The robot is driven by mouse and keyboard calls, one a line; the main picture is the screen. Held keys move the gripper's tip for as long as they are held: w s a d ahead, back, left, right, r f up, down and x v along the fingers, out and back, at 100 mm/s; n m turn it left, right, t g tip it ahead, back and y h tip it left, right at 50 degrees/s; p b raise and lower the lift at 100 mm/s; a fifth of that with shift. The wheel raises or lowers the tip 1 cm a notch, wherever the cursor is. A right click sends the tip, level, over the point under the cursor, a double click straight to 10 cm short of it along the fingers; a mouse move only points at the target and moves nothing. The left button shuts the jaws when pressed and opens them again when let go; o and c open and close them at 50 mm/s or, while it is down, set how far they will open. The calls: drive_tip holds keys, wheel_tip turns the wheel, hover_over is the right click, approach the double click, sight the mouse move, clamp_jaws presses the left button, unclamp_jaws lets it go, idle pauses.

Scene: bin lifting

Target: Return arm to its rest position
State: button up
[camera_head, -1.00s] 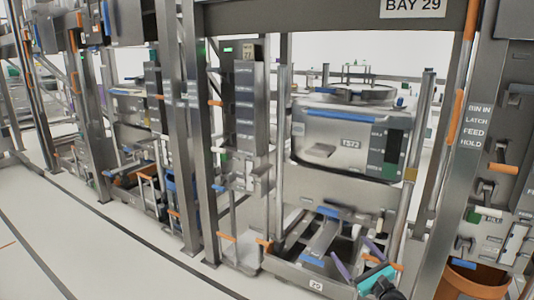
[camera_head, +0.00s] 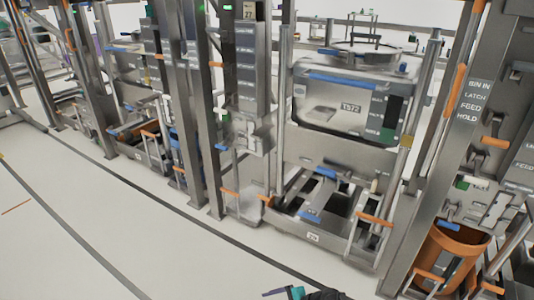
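My gripper (camera_head: 280,292) shows only in part at the bottom edge of the head view, right of the middle. A thin purple finger and a teal piece are visible beside a dark part of my arm (camera_head: 325,295). The rest of the arm is below the picture. I cannot tell how far apart the fingers are, and I see nothing held. The gripper is over the pale floor, in front of the bay's low frame and apart from it in the picture.
An orange bucket (camera_head: 445,250) stands at the lower right, beside a lever panel (camera_head: 480,120). The floor (camera_head: 100,230) at the left is clear.

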drive_tip(key=s+d+f+n+g+h+p, duration=0.1)
drive_tip(key=s+d+f+n+g+h, duration=0.15)
drive_tip(key=s, duration=0.45)
drive_tip(key=s+d+f+n+g+h+p, duration=0.1)
drive_tip(key=s+f+n+g, duration=0.15)
drive_tip(key=s, duration=0.45)
drive_tip(key=s+d+f+n+g+h, duration=0.2)
drive_tip(key=s+d+n+h, duration=0.4)
drive_tip(key=d, duration=0.5)
drive_tip(key=shift+s+d+f+n+g, duration=0.25)
drive_tip(key=shift+s+n, duration=0.35)
drive_tip(key=shift+n, duration=0.5)
drive_tip(key=shift+r, duration=0.1)
drive_tip(key=shift+c, duration=0.4)
